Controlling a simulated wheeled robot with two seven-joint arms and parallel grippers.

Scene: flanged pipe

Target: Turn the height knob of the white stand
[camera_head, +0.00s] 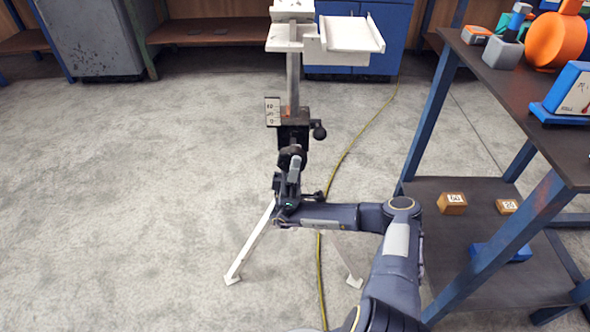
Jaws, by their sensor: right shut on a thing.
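The white stand (292,75) rises in the middle of the head view, with a flat white top and splayed white legs. A black block with a small white number scale (272,112) sits on its column. A round black side knob (318,131) sticks out to the right of this block and is free. My right gripper (292,162) is at the front of the column below the block. It is shut on a dark height knob (290,152), mostly hidden by the fingers. My left gripper is not in view.
A dark workbench (482,70) with blue legs stands at the right, holding orange and blue items. Its lower shelf carries small brown boxes (451,203). A yellow cable (349,147) runs along the floor behind the stand. The floor at left is clear.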

